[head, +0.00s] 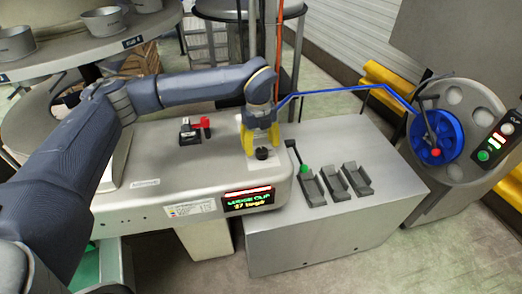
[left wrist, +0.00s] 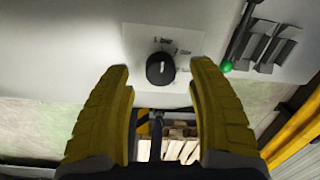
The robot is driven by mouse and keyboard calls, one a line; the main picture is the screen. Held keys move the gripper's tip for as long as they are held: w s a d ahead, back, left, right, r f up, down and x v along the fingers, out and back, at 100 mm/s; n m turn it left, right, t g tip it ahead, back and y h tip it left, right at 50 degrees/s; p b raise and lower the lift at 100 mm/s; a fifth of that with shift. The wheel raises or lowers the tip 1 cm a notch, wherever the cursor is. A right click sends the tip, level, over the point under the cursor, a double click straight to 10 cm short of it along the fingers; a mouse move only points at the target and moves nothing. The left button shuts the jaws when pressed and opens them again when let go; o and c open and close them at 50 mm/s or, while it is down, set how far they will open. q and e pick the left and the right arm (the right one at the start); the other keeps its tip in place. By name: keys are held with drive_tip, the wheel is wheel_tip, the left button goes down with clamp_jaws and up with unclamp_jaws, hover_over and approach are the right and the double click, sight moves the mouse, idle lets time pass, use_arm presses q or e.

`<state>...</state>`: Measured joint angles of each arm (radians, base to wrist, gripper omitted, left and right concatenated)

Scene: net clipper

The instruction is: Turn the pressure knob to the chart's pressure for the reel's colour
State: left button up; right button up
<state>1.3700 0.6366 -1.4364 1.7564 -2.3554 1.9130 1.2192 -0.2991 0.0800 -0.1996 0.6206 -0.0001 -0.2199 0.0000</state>
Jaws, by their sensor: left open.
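The black pressure knob (head: 262,154) stands on the clipper's grey top, below my left gripper (head: 261,138). The reel (head: 436,138) at the right is blue with a red hub. The chart cannot be made out for sure; a small white label (head: 190,208) is on the clipper's front. My right gripper is not seen.
A lit display (head: 248,199) on the clipper's front reads something like "LARGE CLIP". A red-handled black device (head: 195,130) stands left of the knob. A green-knobbed lever (head: 303,169) and grey trays (head: 356,179) lie to the right. A blue line runs above to the reel.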

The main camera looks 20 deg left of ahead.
use_arm(q)
drive_tip(key=shift+f, duration=1.45)
drive_tip(key=shift+c, duration=0.4)
clamp_jaws()
